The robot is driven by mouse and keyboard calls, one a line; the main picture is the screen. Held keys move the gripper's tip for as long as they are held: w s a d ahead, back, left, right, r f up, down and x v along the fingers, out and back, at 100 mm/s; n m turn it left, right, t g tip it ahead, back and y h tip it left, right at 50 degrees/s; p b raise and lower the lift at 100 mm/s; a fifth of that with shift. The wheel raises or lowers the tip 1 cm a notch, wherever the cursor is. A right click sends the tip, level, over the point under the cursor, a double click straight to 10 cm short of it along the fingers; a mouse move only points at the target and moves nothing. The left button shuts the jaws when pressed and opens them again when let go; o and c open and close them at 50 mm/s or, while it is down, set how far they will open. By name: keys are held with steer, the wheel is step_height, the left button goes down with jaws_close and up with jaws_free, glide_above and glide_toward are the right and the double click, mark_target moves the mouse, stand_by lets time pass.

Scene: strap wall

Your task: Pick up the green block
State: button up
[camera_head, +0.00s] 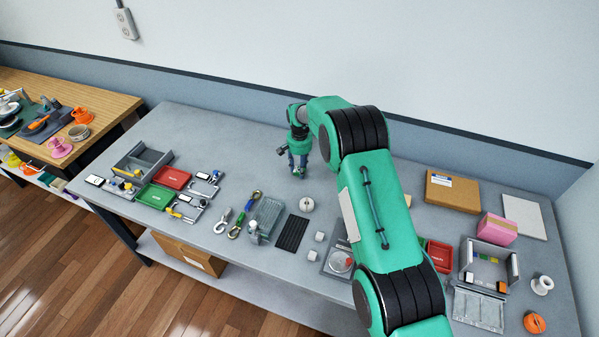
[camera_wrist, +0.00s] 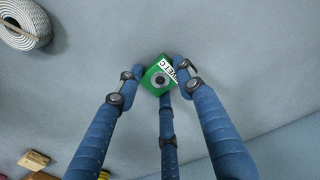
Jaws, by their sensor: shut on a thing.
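The green block (camera_wrist: 152,83) shows in the wrist view, with a white lettered label and a dark round mark on its near face. My gripper (camera_wrist: 160,76) is shut on it, with blue fingers around its sides. In the head view my gripper (camera_head: 298,173) points down over the back middle of the grey table. The block is too small there to make out clearly between the fingers. I cannot tell for sure whether the block touches the table.
A white roll (camera_head: 306,204) lies near my gripper and shows large in the wrist view (camera_wrist: 22,22). A black ribbed mat (camera_head: 291,234) and a clear grey tray (camera_head: 264,218) lie in front. A cardboard box (camera_head: 452,191) stands right. The table behind the trays is clear.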

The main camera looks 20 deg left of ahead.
steer(key=shift+r, duration=0.15)
steer(key=shift+r, duration=1.6)
steer(key=shift+s+d+r, duration=0.15)
steer(key=shift+s, duration=0.1)
steer(key=s+d, duration=0.2)
steer(key=s, duration=0.2)
steer(key=s+d, duration=0.3)
steer(key=s, duration=0.1)
steer(key=s+d+r, duration=0.1)
steer(key=s+d, duration=0.2)
steer(key=s, duration=0.1)
steer(key=shift+s+d+r, duration=0.1)
steer(key=shift+s+d, duration=0.1)
steer(key=shift+s, duration=0.2)
